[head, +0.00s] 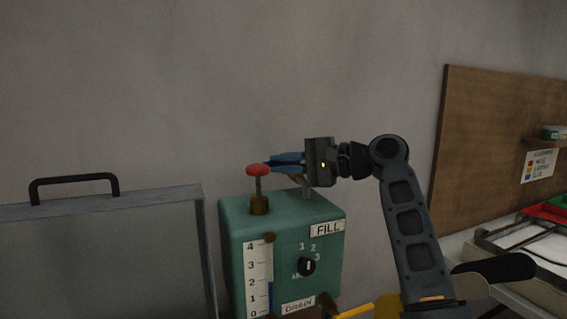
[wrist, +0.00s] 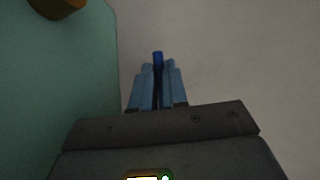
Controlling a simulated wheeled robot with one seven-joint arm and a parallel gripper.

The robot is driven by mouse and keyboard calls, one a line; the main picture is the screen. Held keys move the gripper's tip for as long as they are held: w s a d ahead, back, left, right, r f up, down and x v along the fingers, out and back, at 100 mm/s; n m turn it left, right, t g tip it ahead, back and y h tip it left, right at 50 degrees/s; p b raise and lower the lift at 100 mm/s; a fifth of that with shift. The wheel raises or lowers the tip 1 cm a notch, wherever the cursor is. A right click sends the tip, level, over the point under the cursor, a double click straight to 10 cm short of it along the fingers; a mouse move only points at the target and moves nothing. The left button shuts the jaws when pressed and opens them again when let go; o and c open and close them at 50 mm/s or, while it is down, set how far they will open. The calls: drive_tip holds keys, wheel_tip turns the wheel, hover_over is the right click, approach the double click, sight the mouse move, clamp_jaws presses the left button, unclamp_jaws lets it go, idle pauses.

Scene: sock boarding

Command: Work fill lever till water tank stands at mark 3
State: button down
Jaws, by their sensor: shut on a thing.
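The teal water tank unit (head: 285,225) stands below my gripper. A red-knobbed lever (head: 257,170) rises from a brass base on top. The handle's stem is mostly hidden.
A black dial (head: 307,266) with numbers sits on the unit's front. A grey-framed panel with a black handle (head: 74,180) stands to the left. A brown board (head: 490,150) and a table with trays are at the right. The wall behind is bare.

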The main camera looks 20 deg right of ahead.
drive_tip(key=shift+s+d+r+n+g+y+p, duration=0.15)
drive_tip(key=shift+n+g+y+p, duration=0.15)
drive_tip(key=shift+n+g+y, duration=0.15)
drive_tip(key=shift+s+d+n+g+y+p, duration=0.1)
drive_tip(key=shift+n+g+y+p, duration=0.2)
drive_tip(key=shift+n+g, duration=0.2)
drive_tip(key=shift+s+d+f+n+g+y+p, duration=0.1)
drive_tip(key=shift+s+d+n+g+y+p, duration=0.15)
drive_tip(key=shift+n+g+y, duration=0.5)
drive_tip(key=shift+s+d+f+n+g+y+p, duration=0.1)
drive_tip(key=shift+s+n+g+y, duration=0.1)
drive_tip(key=shift+n+g, duration=0.9)
drive_tip(key=shift+m+g, duration=0.3)
drive_tip(key=c, duration=1.4)
unclamp_jaws()
drive_tip(key=shift+b+v, duration=0.6)
drive_tip(key=shift+v, duration=3.3)
